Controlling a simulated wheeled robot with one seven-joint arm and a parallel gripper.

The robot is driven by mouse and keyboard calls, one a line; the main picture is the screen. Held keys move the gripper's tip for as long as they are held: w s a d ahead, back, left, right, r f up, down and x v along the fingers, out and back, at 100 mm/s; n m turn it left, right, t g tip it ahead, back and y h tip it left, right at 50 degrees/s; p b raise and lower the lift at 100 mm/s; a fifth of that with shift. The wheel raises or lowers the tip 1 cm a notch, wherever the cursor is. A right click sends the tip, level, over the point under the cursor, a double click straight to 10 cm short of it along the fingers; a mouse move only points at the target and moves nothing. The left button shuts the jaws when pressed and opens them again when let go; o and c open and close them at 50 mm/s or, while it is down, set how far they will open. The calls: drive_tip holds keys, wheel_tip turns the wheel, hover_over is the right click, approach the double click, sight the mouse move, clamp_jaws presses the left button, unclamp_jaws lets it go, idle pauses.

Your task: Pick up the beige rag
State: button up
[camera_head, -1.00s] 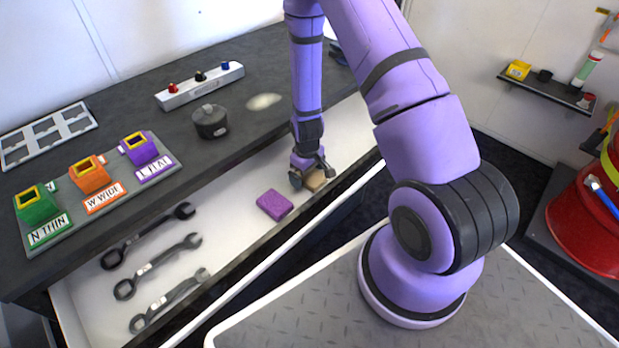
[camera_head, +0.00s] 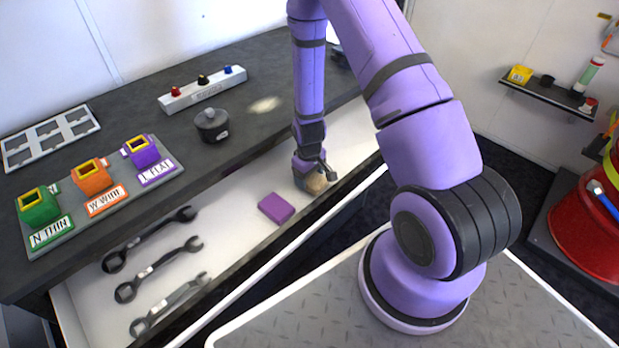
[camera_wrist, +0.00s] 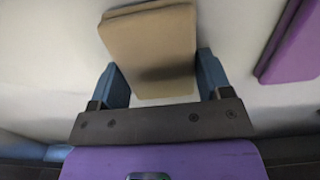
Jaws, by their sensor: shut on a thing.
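The beige rag (camera_head: 317,183) is a folded block in the open drawer, at the drawer's right part. My gripper (camera_head: 316,177) is down in the drawer with its fingers at the rag, partly hiding it in the head view. In the wrist view the rag (camera_wrist: 155,50) lies between the two blue fingers of my gripper (camera_wrist: 162,75), which is shut on it. From these views I cannot tell whether the rag touches the drawer floor.
A purple sponge-like block (camera_head: 276,208) lies just left of the rag in the drawer. Several wrenches (camera_head: 158,262) lie farther left. The dark worktop (camera_head: 240,125) overhangs behind, holding a round black pot (camera_head: 211,125). The drawer's front wall stands close in front.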

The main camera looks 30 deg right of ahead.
wheel_tip(320, 180, up, 9)
drive_tip(key=shift+r, duration=0.2)
idle(0.3)
